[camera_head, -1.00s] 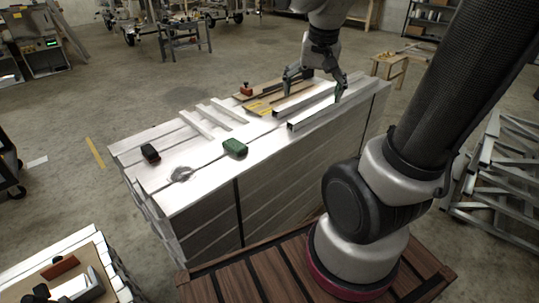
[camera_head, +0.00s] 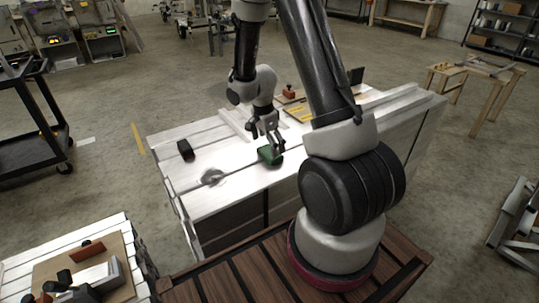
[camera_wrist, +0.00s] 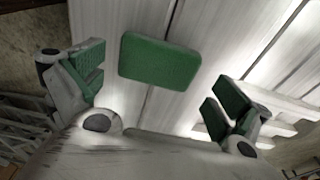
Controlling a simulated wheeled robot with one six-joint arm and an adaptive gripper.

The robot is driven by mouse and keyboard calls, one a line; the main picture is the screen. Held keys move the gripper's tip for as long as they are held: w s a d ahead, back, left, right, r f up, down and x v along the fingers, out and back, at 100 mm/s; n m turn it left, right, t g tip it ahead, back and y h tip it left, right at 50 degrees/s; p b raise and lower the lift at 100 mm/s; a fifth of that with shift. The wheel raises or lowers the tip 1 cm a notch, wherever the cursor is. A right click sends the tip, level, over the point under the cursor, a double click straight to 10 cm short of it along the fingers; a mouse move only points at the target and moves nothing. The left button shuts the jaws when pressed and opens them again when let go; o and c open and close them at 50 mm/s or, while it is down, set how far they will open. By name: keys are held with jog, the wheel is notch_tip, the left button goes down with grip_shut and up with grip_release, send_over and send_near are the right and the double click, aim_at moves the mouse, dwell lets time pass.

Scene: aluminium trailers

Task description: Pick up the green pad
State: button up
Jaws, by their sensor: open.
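The green pad (camera_head: 269,155) lies on the white stacked planks, just below my gripper in the head view. In the wrist view the green pad (camera_wrist: 160,61) is a rounded rectangle, lying between and a little beyond the fingers. My gripper (camera_head: 267,143) points down over the pad. In the wrist view my gripper (camera_wrist: 160,90) is open, with green-padded fingers spread to the left and right, apart from the pad. Nothing is held. The exact height above the pad is hard to tell.
The plank stack (camera_head: 215,193) carries a dark block (camera_head: 185,149) and a crumpled grey item (camera_head: 212,176) to the left. A red-handled tool (camera_head: 289,92) and a yellow-marked board (camera_head: 298,113) lie further back. A side stack (camera_head: 24,265) stands at lower left.

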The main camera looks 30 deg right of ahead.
aim_at(269, 151)
jog(key=shift+d+f, duration=0.2)
jog(key=shift+f, duration=1.3)
jog(key=c, duration=0.8)
notch_tip(269, 151, up, 10)
jog(key=shift+s+r, duration=0.1)
